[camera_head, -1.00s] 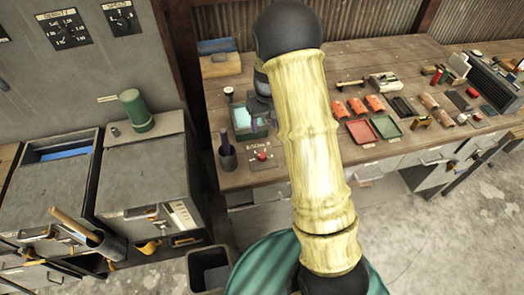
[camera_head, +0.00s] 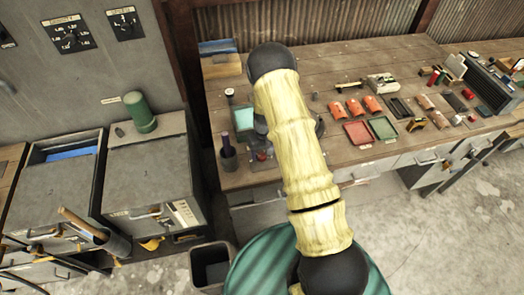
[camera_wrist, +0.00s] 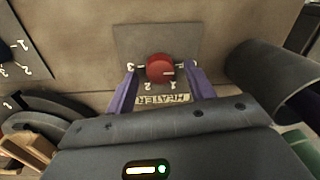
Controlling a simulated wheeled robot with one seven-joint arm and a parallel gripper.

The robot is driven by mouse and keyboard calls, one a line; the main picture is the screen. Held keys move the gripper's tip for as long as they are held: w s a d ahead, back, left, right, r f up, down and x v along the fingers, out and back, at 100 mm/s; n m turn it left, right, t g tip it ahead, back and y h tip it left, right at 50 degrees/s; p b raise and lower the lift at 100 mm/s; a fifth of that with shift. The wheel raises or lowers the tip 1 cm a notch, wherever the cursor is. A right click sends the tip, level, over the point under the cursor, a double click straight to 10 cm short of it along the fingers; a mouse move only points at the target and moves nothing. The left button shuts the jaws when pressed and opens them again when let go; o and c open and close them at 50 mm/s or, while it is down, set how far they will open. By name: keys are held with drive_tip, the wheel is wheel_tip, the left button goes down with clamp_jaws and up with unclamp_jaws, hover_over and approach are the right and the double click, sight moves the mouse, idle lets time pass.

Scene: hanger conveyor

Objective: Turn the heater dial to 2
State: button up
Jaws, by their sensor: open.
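The red heater dial (camera_wrist: 161,68) sits on a grey plate (camera_wrist: 128,40) labelled HEATER, which reads upside down in the wrist view. The numbers 3, 2, 1 and 0 surround it. Its pale mark points right, toward the 0. My gripper (camera_wrist: 160,74) is open, with one purple finger on each side of the dial. I cannot tell whether either finger touches it. In the head view my arm and gripper mostly hide the dial and its plate on the workbench (camera_head: 330,60).
In the wrist view a dark cylinder (camera_wrist: 262,72) stands right of the plate, and another numbered plate (camera_wrist: 22,48) lies left. In the head view, a dark cup (camera_head: 228,160) stands beside my gripper, and red and green trays (camera_head: 382,127) lie to the right.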

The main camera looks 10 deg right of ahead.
drive_tip(key=shift+f, duration=0.3)
drive_tip(key=c, duration=1)
drive_tip(key=shift+o, duration=0.2)
